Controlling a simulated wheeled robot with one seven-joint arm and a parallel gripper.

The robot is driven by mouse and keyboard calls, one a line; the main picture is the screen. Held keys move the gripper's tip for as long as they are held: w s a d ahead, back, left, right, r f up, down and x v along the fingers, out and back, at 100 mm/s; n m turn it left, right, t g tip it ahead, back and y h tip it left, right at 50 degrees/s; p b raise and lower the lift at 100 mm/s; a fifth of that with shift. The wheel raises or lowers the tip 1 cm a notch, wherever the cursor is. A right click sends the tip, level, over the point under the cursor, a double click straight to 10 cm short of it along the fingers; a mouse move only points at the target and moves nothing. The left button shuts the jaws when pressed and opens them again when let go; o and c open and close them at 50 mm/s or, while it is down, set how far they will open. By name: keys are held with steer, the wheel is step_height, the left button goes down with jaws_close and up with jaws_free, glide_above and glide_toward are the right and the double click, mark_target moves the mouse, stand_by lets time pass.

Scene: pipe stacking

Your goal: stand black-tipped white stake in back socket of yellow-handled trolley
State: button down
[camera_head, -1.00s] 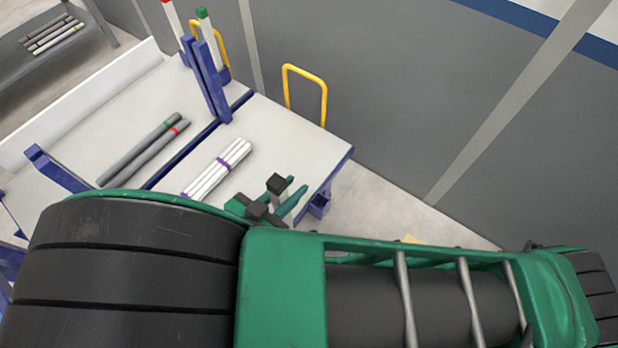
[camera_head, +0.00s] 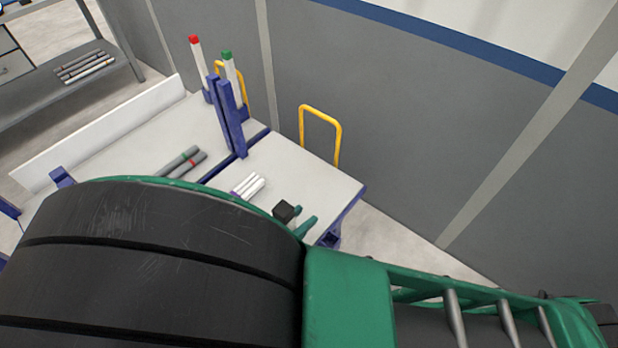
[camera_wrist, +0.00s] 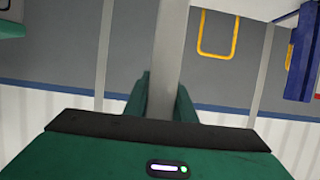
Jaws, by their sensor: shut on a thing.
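My gripper (camera_wrist: 163,98) is shut on a pale stake (camera_wrist: 170,55), which runs up between its green fingers in the wrist view. In the head view a black tip (camera_head: 284,211) shows beside a green finger (camera_head: 305,224), over the trolley's near right part. The rest of the stake and most of the gripper are hidden behind my arm there. The trolley deck (camera_head: 300,178) is light grey with blue posts. A yellow handle (camera_head: 338,130) stands at its far right side. A blue bracket (camera_head: 330,240) sits at its right corner, partly hidden.
A red-tipped stake (camera_head: 198,62) and a green-tipped stake (camera_head: 231,72) stand upright at blue posts (camera_head: 232,130). A white bundle (camera_head: 250,184) and grey pipes (camera_head: 182,160) lie on the decks. A grey wall (camera_head: 400,110) stands close behind.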

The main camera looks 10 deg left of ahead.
steer(key=shift+r, duration=2.35)
